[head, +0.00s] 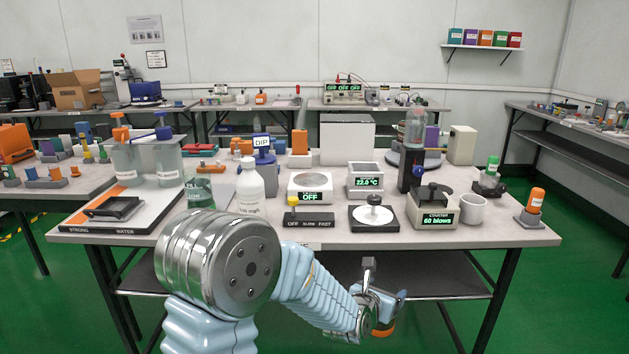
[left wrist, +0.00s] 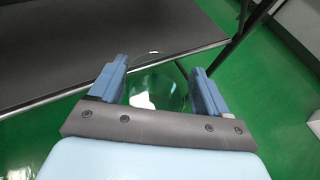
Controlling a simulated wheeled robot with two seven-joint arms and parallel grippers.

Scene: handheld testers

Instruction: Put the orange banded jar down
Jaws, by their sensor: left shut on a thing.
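My left gripper (head: 390,305) is in front of the work table, below the level of its top. In the left wrist view its two blue fingers (left wrist: 158,88) are on either side of a clear glass jar (left wrist: 160,92), which they hold. In the head view an orange band (head: 383,330) of the jar shows beside the fingers; the rest of it is mostly hidden by the gripper. Green floor lies beneath it. My right gripper is not in view.
The work table (head: 330,235) is crowded with testers: a counter (head: 436,217), a mug (head: 473,210), a white-disc stand (head: 373,217) and an orange-topped vial in a holder (head: 534,204). A bare strip runs along its front edge. A dark lower shelf (head: 440,275) is underneath.

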